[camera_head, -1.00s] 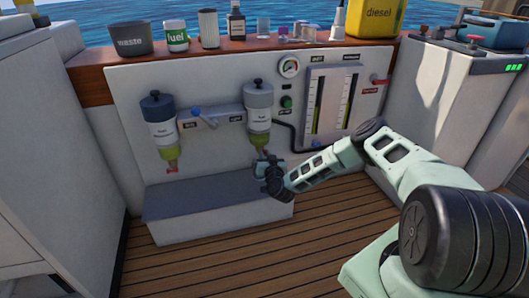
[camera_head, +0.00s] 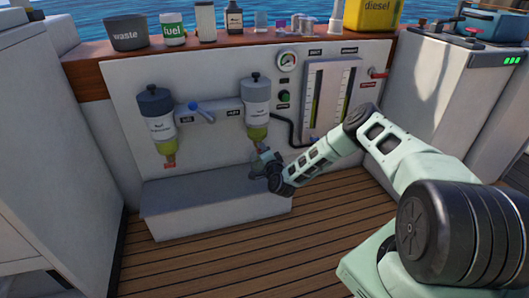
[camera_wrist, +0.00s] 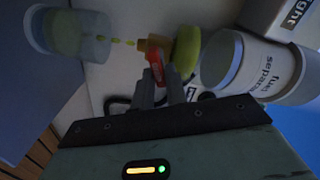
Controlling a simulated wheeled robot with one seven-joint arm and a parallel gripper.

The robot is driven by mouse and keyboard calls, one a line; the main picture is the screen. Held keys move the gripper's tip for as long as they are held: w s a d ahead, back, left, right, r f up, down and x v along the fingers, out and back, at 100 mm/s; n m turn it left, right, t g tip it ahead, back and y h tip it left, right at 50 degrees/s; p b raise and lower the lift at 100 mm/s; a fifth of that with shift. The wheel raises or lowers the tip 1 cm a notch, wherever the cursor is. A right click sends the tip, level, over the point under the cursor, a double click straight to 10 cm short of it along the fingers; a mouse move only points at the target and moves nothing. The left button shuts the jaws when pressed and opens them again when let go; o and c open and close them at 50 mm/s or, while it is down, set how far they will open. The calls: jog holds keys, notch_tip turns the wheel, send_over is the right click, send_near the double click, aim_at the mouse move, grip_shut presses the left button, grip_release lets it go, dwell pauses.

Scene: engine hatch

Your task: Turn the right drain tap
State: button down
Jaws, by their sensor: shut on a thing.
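The right fuel separator (camera_head: 256,100) hangs on the white panel, with a yellow-green bowl at its foot. My gripper (camera_head: 262,155) is just under that bowl and hides the tap in the head view. In the wrist view the red tap (camera_wrist: 155,64) sits below the bowl (camera_wrist: 187,48), and my gripper (camera_wrist: 160,88) is shut on it. Yellow drops (camera_wrist: 115,40) run in a line from the tap outlet to a translucent cup (camera_wrist: 92,45) with yellowish contents. The left separator (camera_head: 156,112) has its own red tap (camera_head: 170,163).
A grey step (camera_head: 215,205) stands below the panel. A blue-handled valve (camera_head: 194,106) lies between the separators. A gauge (camera_head: 287,61) and sight tubes (camera_head: 330,95) are to the right. Containers such as the waste cup (camera_head: 127,36) line the wooden shelf. The deck (camera_head: 230,255) in front is clear.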

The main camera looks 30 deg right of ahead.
jog(key=m, duration=0.2)
jog(key=m+b, duration=0.1)
jog(key=m, duration=0.1)
jog(key=shift+f+m, duration=0.3)
jog(key=shift+f, duration=0.05)
jog(key=shift+a, duration=0.1)
dwell(0.3)
jog(key=c, duration=1.4)
grip_release()
jog(key=shift+c, duration=0.2)
jog(key=shift+s+r, duration=0.1)
jog(key=shift+s, duration=0.05)
jog(key=p+v, duration=0.5)
jog(key=v, duration=1.2)
jog(key=shift+s, duration=0.1)
